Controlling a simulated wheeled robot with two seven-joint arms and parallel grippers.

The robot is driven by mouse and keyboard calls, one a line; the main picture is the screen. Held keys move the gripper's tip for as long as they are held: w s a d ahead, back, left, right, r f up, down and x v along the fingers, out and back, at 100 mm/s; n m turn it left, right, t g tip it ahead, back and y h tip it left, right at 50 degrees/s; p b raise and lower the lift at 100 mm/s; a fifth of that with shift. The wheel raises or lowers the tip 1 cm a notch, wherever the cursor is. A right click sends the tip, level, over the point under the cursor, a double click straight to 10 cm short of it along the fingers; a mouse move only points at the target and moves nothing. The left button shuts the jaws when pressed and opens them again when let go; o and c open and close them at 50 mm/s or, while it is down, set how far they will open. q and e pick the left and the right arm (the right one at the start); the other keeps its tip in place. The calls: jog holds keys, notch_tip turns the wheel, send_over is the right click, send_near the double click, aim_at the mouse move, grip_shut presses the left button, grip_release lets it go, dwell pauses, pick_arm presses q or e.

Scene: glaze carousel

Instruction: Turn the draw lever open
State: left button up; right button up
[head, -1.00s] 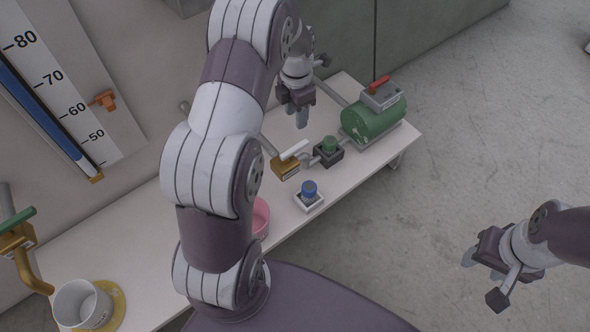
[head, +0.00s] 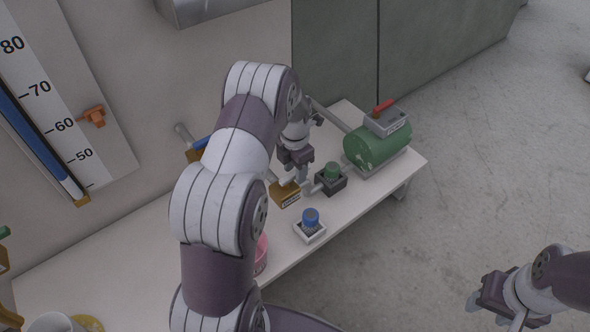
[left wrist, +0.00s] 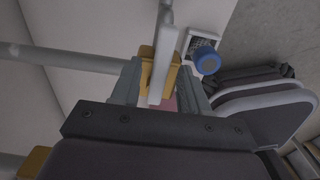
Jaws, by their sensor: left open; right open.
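A brass valve (head: 285,194) with a white lever (head: 289,182) sits on a pipe over the bench. My left gripper (head: 299,178) is right at this lever, with fingers apart. In the left wrist view the white lever (left wrist: 161,75) and brass valve body (left wrist: 171,70) lie between my two open fingers (left wrist: 161,88). I cannot tell whether a finger touches the lever. In the head view my gripper partly hides the lever. My right gripper (head: 478,302) is open and empty over the floor at the lower right.
A blue lever (head: 201,142) is behind my arm. A pink bowl (head: 261,254) is mostly hidden.

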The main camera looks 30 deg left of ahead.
pick_arm(q)
grip_shut()
